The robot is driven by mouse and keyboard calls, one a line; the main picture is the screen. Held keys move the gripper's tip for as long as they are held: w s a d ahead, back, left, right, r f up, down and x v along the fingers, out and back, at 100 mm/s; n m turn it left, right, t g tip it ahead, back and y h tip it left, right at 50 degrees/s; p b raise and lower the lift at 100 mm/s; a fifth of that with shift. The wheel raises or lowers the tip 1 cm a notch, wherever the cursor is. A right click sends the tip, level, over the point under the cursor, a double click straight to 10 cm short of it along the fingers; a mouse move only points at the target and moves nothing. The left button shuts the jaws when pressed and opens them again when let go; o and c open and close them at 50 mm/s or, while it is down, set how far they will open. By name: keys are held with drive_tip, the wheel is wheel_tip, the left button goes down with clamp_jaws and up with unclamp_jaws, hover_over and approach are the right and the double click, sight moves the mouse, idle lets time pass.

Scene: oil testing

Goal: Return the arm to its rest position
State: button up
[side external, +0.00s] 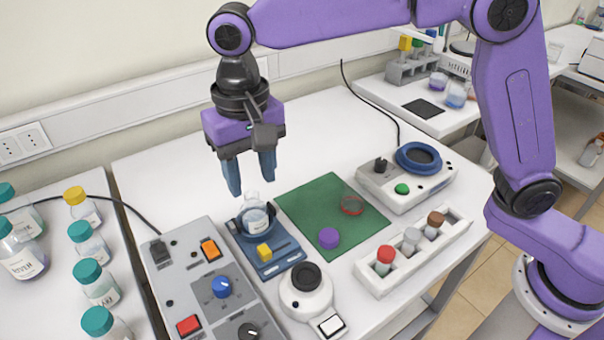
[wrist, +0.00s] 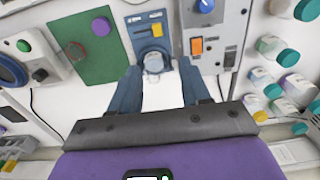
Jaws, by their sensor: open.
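My purple arm reaches over the white table (side external: 160,160) from the right. My gripper (side external: 250,180) points down with its two blue-grey fingers apart and nothing between them. It hangs above and slightly behind a small glass flask (side external: 255,215) that sits in a blue holder (side external: 275,264) with a yellow block. The fingertips look clear of the flask. In the wrist view the open fingers (wrist: 155,85) point towards the flask (wrist: 154,62), which stands in the blue holder.
A grey control box (side external: 200,260) stands left of the holder. A green mat (side external: 310,200) with a purple cap and a red-rimmed dish lies to the right. A white vial rack (side external: 415,255), a hotplate-like device (side external: 405,180) and several teal-capped bottles (side external: 95,280) stand around. The table's back is clear.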

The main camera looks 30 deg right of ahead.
drive_tip(key=s+d+f+n, duration=0.2)
drive_tip(key=s+d+n, duration=0.2)
drive_tip(key=s+d, duration=0.3)
drive_tip(key=s+d+f+n, duration=0.2)
drive_tip(key=s+d+n, duration=0.2)
drive_tip(key=d, duration=0.9)
drive_tip(key=s+d+f+n, duration=0.2)
drive_tip(key=s+d+n, duration=0.2)
drive_tip(key=s+d, duration=0.6)
drive_tip(key=shift+s+d+f+n, duration=0.2)
drive_tip(key=shift+s+f+n, duration=0.05)
drive_tip(key=shift+f+n, duration=0.05)
